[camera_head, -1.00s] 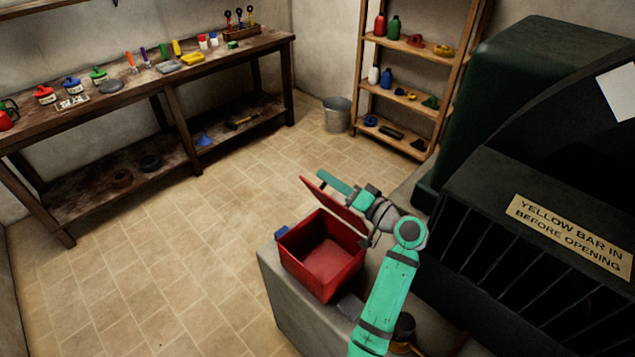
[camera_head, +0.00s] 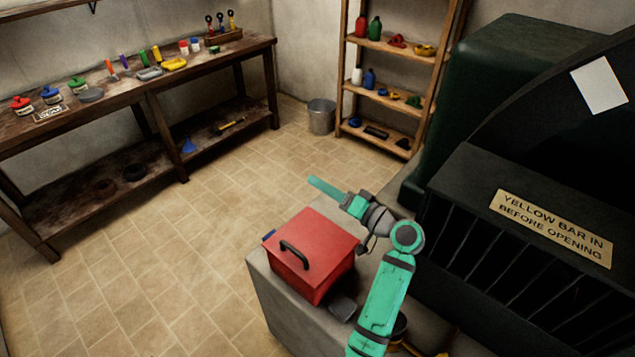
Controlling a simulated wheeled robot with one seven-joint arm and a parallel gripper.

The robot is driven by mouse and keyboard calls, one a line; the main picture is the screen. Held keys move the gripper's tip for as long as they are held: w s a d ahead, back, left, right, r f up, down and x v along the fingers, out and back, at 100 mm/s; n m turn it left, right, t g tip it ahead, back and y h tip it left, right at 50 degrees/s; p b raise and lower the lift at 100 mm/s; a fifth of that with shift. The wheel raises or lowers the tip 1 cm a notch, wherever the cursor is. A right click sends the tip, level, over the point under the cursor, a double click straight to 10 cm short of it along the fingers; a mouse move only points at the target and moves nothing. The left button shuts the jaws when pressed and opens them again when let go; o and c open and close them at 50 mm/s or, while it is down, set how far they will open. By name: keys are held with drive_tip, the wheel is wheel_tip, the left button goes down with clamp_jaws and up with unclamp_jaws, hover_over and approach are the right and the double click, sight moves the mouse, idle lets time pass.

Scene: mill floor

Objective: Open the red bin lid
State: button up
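The red bin (camera_head: 318,286) sits on a grey block. Its red lid (camera_head: 318,238) lies shut over the top, with a black handle (camera_head: 293,254) upright near its left edge. The inside of the bin is hidden. My gripper (camera_head: 325,187) is above and behind the lid's far edge, pointing left, apart from the handle. Its fingers show as one thin teal bar, so I cannot tell whether they are open or shut. I see nothing held in it.
The grey block (camera_head: 268,306) stands beside a dark machine (camera_head: 500,270) with a sign on its front. A wooden workbench (camera_head: 150,88) holds tools and pots. A shelf (camera_head: 392,94) and a metal bucket (camera_head: 321,117) stand at the back. The tiled floor is clear.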

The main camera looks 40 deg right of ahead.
drive_tip(key=s, duration=0.8)
drive_tip(key=shift+s+d, duration=0.35)
drive_tip(key=shift+d, duration=0.1)
drive_tip(key=shift+f, duration=0.1)
